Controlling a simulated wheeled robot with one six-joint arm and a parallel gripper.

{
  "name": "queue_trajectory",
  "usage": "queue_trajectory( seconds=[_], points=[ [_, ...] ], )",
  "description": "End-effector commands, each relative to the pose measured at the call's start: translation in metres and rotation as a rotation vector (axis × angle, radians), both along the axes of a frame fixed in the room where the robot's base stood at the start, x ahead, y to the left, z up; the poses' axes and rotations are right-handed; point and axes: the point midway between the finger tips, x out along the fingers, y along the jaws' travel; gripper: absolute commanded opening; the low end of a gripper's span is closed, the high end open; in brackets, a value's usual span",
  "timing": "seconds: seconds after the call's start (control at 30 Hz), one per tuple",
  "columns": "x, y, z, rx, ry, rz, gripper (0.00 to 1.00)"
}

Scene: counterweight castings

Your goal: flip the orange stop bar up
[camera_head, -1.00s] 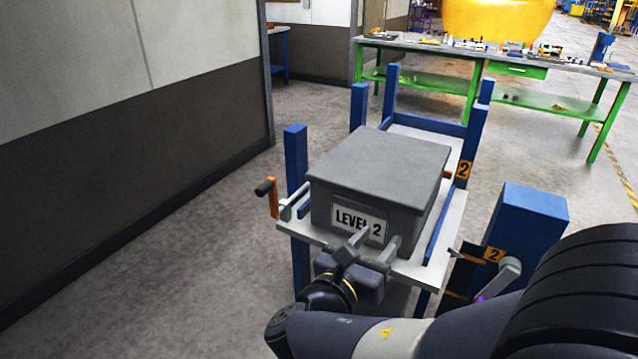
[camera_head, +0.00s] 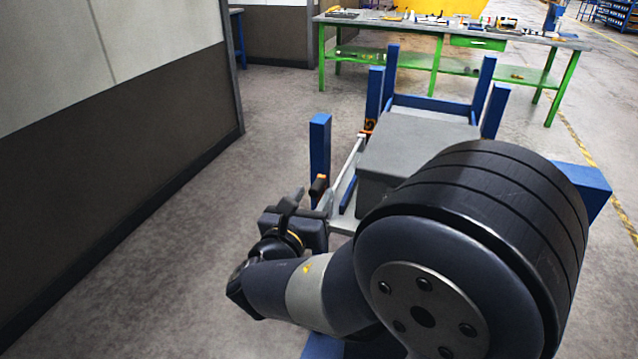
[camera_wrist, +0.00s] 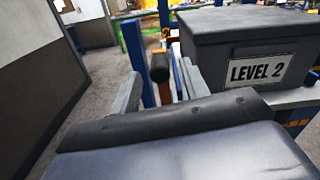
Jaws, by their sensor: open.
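The orange stop bar (camera_wrist: 164,93) shows in the wrist view as a narrow upright strip below a black handle (camera_wrist: 159,67). In the head view the black handle (camera_head: 318,185) is by the left front post of the blue stand, with little of the orange visible. My gripper (camera_head: 297,197) is open and empty, just left of the handle in that view. In the wrist view the handle appears between my two grey fingers (camera_wrist: 158,90), seemingly beyond their tips. I cannot tell whether anything touches.
A grey lidded box (camera_wrist: 245,40) labelled LEVEL 2 sits on the blue-framed stand (camera_head: 320,145), right of the handle. My arm hides much of the stand's front. A wall (camera_head: 110,150) is at left, with clear floor between. A green workbench (camera_head: 440,65) stands behind.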

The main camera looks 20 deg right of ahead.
Motion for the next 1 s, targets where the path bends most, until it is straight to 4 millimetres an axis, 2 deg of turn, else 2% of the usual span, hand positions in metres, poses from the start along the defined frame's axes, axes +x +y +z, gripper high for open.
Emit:
queue_trajectory(
  seconds=[0.1,0.3,0.73,1.0],
  points=[
    [0.014,-0.012,0.000,0.000,0.002,-0.005,0.43],
    [0.030,-0.023,0.000,-0.001,0.000,-0.002,0.43],
    [0.036,-0.026,0.000,0.000,0.000,0.000,0.43],
    [0.036,-0.026,0.000,0.000,0.000,0.000,0.21]
  ],
)
